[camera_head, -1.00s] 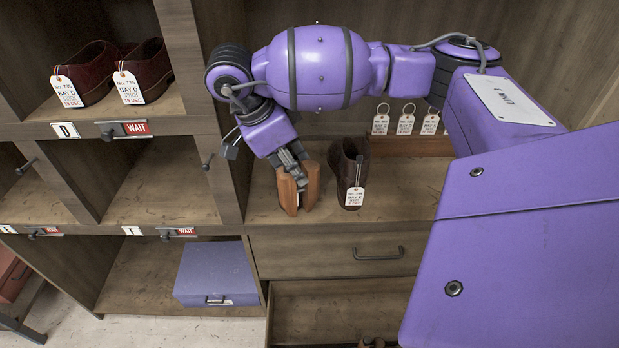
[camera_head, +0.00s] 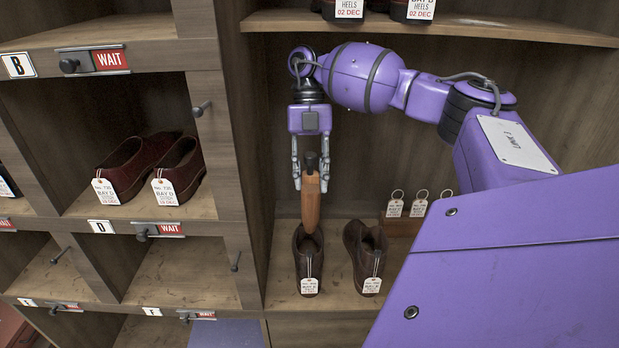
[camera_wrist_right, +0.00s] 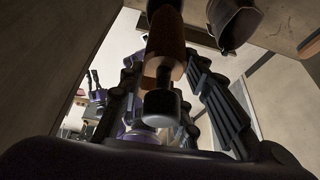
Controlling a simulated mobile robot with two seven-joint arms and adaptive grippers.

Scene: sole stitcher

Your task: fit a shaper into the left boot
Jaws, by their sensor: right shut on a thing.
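My right gripper (camera_head: 311,180) is shut on the shaper (camera_head: 311,205), a brown wooden form with a dark knob at its upper end. The shaper hangs upright, pointing down, over the left boot (camera_head: 309,263). Its lower tip overlaps the boot's opening in the head view; I cannot tell whether it is inside. The left boot is brown, tagged and stands on the shelf. The right wrist view shows the shaper (camera_wrist_right: 166,40) with its dark knob close to the camera.
A matching tagged boot (camera_head: 366,256) stands just right of the left boot. Tags hang on a wooden rack (camera_head: 402,224) farther right. A divider wall (camera_head: 236,160) is close on the left, and a shelf (camera_head: 430,25) with shoes runs above. Another tagged pair (camera_head: 150,170) sits in bay D.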

